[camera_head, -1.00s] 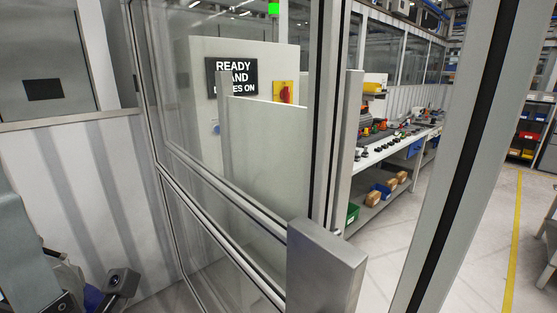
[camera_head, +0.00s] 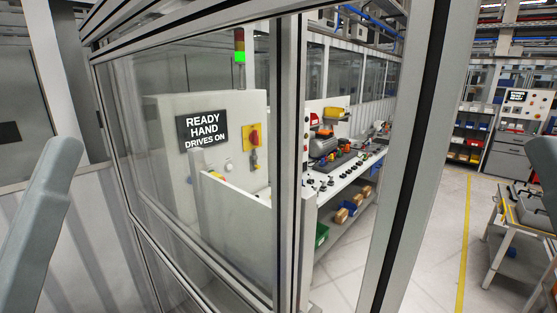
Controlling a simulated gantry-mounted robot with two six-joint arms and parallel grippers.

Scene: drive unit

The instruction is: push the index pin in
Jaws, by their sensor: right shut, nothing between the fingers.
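No index pin can be made out in this view. A grey cabinet (camera_head: 165,115) behind clear panels carries a black sign (camera_head: 203,131) reading "READY HAND DRIVES ON" and a red switch on a yellow plate (camera_head: 253,137). A grey link of my left arm (camera_head: 38,215) rises at the left edge; its gripper is not in view. A grey part of my right arm (camera_head: 544,165) shows at the right edge.
A framed clear guard with a metal post (camera_head: 287,165) stands close in front. A long workbench (camera_head: 345,182) with small parts stands behind it, bins below. A table (camera_head: 498,235) stands at the right. The floor around the yellow line (camera_head: 465,240) is clear.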

